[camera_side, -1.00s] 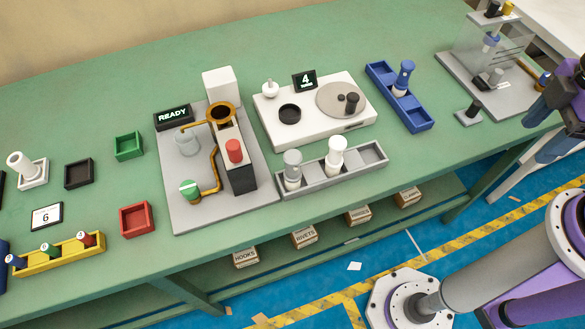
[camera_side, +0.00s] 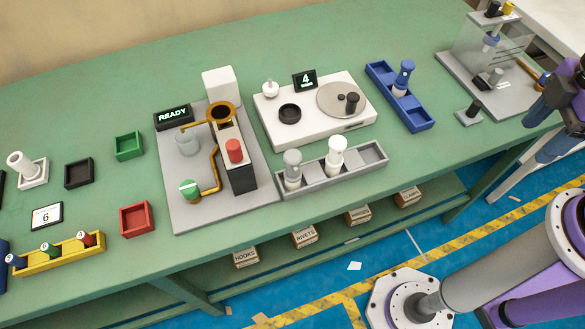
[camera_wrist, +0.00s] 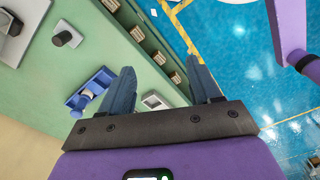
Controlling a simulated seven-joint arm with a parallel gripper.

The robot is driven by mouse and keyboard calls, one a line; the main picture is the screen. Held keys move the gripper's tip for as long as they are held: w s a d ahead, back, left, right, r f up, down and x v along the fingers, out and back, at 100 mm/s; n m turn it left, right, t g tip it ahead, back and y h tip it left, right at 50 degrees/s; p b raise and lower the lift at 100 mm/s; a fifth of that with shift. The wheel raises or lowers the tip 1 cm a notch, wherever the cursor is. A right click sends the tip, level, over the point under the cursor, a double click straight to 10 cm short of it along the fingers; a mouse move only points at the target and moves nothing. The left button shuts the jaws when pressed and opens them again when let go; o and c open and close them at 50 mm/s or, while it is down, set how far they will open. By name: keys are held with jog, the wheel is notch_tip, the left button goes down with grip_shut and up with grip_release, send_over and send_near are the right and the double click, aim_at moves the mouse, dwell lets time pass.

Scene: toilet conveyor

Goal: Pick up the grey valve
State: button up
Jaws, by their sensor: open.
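The grey valve (camera_side: 292,168) stands upright in the left compartment of a grey three-part tray (camera_side: 372,158). A white valve (camera_side: 336,152) stands in the middle compartment, and the right compartment is empty. My gripper (camera_wrist: 160,64) is open and empty in the wrist view, with its two fingers apart. In the side view my gripper is at the far right edge, well away from the grey valve. I cannot pick out the grey valve in the wrist view.
A blue tray (camera_side: 418,121) holds a blue-topped valve. Behind the grey tray is a white scale (camera_side: 268,122); to its left stands a machine on a grey plate (camera_side: 180,215). Green (camera_side: 128,146) and red (camera_side: 137,219) bins lie farther left. A clear-screened station (camera_side: 450,68) is at right.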

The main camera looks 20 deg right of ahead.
jog(key=m, duration=2.8)
send_near(297, 156)
jog(key=f, duration=1)
jog(key=shift+w+a, duration=0.1)
jog(key=shift+a, duration=0.1)
jog(key=shift+w+a+f, duration=0.1)
jog(key=shift+a+f, duration=0.05)
jog(key=shift+f, duration=1.15)
jog(key=shift+w+a+f, duration=0.1)
jog(key=shift+f, duration=1.25)
jog(key=c, duration=1.1)
